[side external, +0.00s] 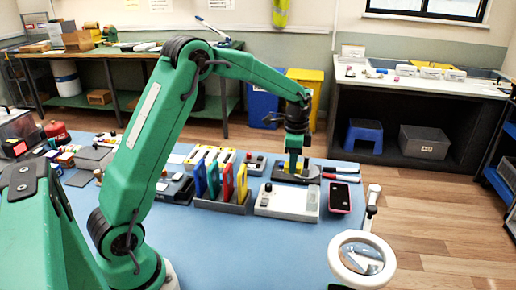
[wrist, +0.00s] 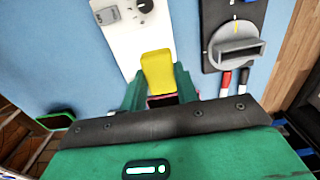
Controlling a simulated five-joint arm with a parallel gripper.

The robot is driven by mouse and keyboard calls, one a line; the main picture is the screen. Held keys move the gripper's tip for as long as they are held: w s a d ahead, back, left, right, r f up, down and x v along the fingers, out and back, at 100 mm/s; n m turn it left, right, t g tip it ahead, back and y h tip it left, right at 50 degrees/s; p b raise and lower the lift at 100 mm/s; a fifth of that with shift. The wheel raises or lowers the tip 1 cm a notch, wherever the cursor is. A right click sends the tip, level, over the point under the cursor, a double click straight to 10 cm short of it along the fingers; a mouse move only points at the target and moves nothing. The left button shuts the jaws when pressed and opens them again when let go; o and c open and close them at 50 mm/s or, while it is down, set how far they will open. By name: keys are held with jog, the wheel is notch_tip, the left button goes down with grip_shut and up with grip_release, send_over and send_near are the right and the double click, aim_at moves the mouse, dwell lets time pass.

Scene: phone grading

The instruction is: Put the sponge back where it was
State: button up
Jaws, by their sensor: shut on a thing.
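My gripper (side external: 293,172) is low over the right back part of the blue work mat (side external: 275,238). It is shut on the yellow sponge (wrist: 158,72), which shows between its green fingers (wrist: 160,88) in the wrist view. In the side view the sponge is too small and hidden to tell apart clearly. A white device with a dial (wrist: 143,28) lies just beyond the sponge in the wrist view. I cannot tell whether the sponge touches anything beneath. A dark thing with a pink edge (wrist: 162,101) shows partly between the fingers.
A dark dial device (wrist: 235,48) and red and black handles (wrist: 226,80) are close on the right in the wrist view. A rack of coloured phones (side external: 222,203), a white box (side external: 286,203), a pink-edged phone (side external: 340,198) and a ring magnifier (side external: 362,260) stand nearby.

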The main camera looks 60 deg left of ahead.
jog(key=s+a, duration=0.2)
jog(key=s, duration=0.6)
jog(key=a+f, duration=0.2)
jog(key=a, duration=0.2)
jog(key=a+f, duration=0.2)
jog(key=a, duration=0.2)
jog(key=a+f, duration=0.3)
jog(key=a, duration=0.1)
jog(key=shift+w, duration=0.3)
jog(key=shift+d+f, duration=0.1)
jog(key=shift+f, duration=2)
jog(key=o, duration=1)
jog(key=shift+f, duration=0.1)
notch_tip(320, 180, up, 12)
